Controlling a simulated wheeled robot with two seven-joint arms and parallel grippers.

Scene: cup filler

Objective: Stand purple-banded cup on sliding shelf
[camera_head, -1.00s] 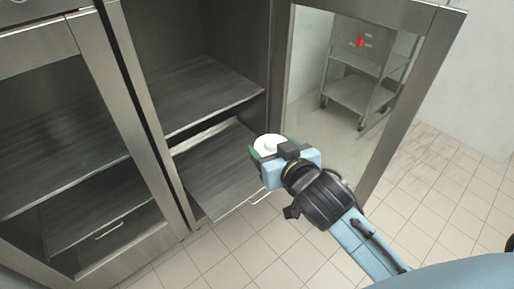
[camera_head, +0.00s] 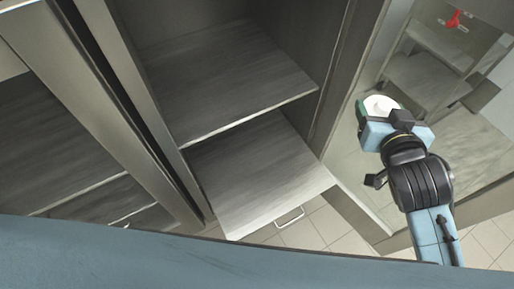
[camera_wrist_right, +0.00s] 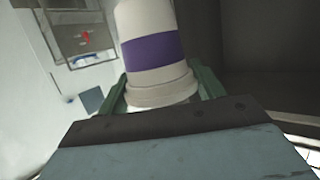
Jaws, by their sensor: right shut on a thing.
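The purple-banded cup is white with a broad purple band (camera_wrist_right: 153,52) in the right wrist view. Its wider, rimmed end lies toward the lower part of that picture. In the head view only its round white top (camera_head: 380,105) shows. My right gripper (camera_head: 378,112) is shut on the cup, with green fingers on both sides of it (camera_wrist_right: 162,90). The sliding shelf (camera_head: 260,172) is the lower grey shelf, pulled out of the cabinet, with its visible surface bare. The gripper and cup are to its right, apart from it. My left gripper is not in view.
A fixed upper shelf (camera_head: 230,80) overhangs the back of the sliding shelf. The cabinet's glass door (camera_head: 375,180) stands open behind my right gripper. A wire handle (camera_head: 290,217) is on the sliding shelf's front. A metal cart (camera_head: 430,85) shows beyond the glass.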

